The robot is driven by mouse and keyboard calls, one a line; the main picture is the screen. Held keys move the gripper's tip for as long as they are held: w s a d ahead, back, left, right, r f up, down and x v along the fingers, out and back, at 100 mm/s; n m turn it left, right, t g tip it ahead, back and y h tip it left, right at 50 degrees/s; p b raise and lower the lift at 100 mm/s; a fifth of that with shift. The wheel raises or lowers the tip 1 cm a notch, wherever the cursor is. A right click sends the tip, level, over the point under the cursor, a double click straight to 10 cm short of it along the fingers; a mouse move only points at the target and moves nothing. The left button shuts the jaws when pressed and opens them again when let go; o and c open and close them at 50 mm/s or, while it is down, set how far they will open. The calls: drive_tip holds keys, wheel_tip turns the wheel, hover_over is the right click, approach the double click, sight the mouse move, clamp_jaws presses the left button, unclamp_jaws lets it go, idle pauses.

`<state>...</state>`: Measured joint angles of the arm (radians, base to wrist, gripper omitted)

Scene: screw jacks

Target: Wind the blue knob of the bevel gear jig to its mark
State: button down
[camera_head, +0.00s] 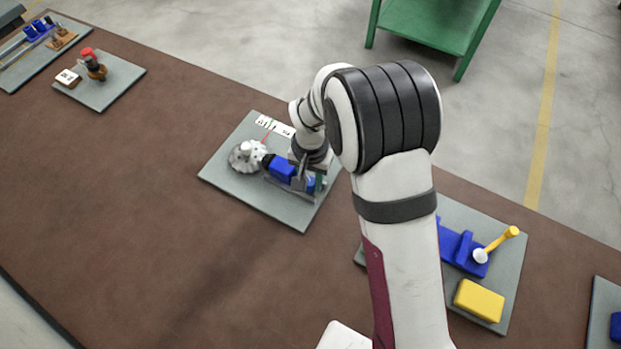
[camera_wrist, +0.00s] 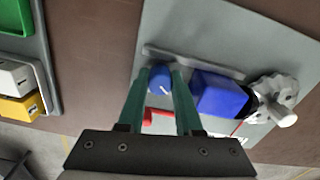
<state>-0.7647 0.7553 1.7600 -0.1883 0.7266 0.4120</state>
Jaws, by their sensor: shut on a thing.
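The bevel gear jig sits on a grey-green plate (camera_head: 225,170) in the middle of the table. Its blue knob (camera_wrist: 160,79) shows in the wrist view between my green fingertips, with a light line on its face. My gripper (camera_wrist: 160,78) is shut on the knob, one finger on each side. The jig's blue block (camera_wrist: 220,94) is beside the knob, and the grey gears (camera_wrist: 278,92) are at its far end. In the head view the gears (camera_head: 247,156) show left of the blue block (camera_head: 282,168); my wrist partly hides the knob. A white scale card (camera_head: 274,126) with a red pointer (camera_head: 267,136) lies behind the gears.
A plate with a blue fixture, a yellow-handled lever (camera_head: 497,243) and a yellow block (camera_head: 479,300) is at the right, partly behind my arm. Another plate with a red-topped part (camera_head: 92,65) is at the far left. The brown table (camera_head: 130,170) is clear between them. A red piece (camera_wrist: 158,115) shows near my fingers.

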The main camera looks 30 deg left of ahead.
sight(310, 181)
drive_tip(key=shift+n, duration=1.1)
drive_tip(key=c, duration=0.6)
unclamp_jaws()
wheel_tip(310, 181, up, 16)
drive_tip(key=shift+f, duration=0.1)
